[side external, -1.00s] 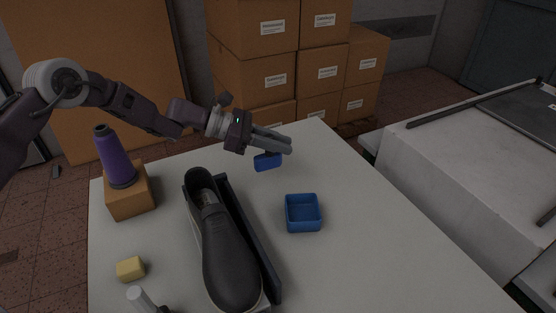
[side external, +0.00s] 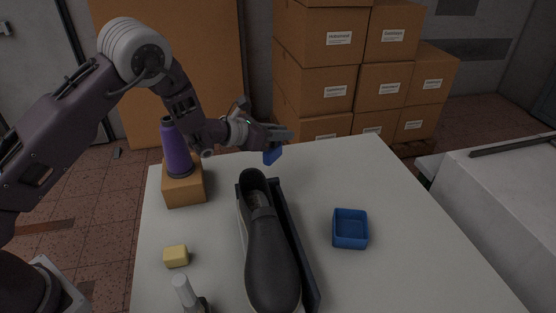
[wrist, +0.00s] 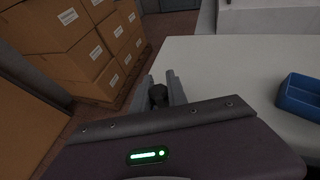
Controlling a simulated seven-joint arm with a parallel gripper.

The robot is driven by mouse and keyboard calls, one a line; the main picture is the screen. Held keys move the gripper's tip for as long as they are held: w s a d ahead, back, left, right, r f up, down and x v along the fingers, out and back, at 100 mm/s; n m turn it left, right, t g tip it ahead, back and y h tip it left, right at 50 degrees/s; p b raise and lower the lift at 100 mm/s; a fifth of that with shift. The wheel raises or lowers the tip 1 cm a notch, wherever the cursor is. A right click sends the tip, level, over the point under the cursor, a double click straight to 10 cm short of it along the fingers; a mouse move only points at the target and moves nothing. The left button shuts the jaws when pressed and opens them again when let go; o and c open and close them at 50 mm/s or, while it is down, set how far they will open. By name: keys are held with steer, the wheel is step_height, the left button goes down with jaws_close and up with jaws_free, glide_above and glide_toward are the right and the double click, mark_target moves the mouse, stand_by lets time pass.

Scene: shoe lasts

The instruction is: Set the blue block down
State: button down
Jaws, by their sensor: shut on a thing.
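My gripper (side external: 282,135) is shut on the blue block (side external: 272,156), which hangs tilted below the fingers by the table's back edge, behind the shoe heel. I cannot tell whether the block touches the table. In the wrist view the two grey fingers (wrist: 168,88) show with a dark shape between them, and no blue of the block can be made out there.
A dark shoe (side external: 268,245) lies on the white table (side external: 400,270) beside a dark rail. A blue tray (side external: 350,242) stands right of it, also in the wrist view (wrist: 299,97). A purple cone (side external: 177,150) stands on an orange block (side external: 184,190). A yellow block (side external: 176,256) lies front left.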

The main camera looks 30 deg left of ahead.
mark_target(281, 155)
step_height(281, 155, down, 5)
steer(key=shift+f, duration=0.2)
steer(key=c, duration=1.3)
jaws_free()
